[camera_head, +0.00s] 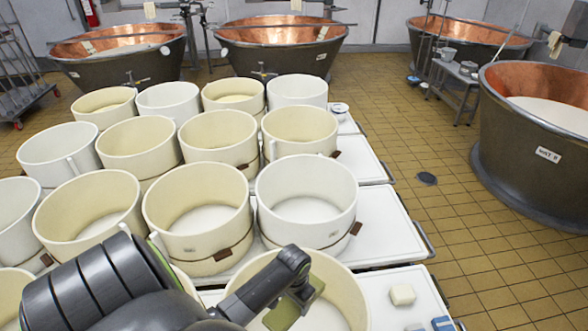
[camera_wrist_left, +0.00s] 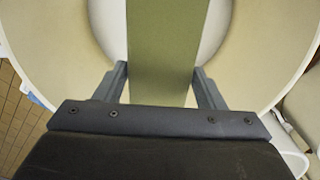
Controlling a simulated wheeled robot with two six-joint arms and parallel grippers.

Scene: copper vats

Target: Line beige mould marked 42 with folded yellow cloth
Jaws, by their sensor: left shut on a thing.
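My left gripper (camera_head: 299,288) is over the nearest beige mould (camera_head: 352,290) at the bottom of the head view. It is shut on the folded cloth (camera_head: 285,314), which looks olive-yellow and hangs down inside the mould's rim. In the left wrist view the cloth (camera_wrist_left: 160,40) is a flat strip between the two fingers (camera_wrist_left: 161,82), above the pale bottom of a round beige mould (camera_wrist_left: 55,40). Whether the cloth touches the mould's bottom or wall, I cannot tell. No number 42 is readable on any mould. My right gripper is not in view.
Several beige and white moulds, such as this white one (camera_head: 306,200), stand close together on white tables. A pale block (camera_head: 402,294) and a blue item (camera_head: 443,323) lie at the lower right. Copper vats (camera_head: 535,130) stand beyond open tiled floor (camera_head: 440,210).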

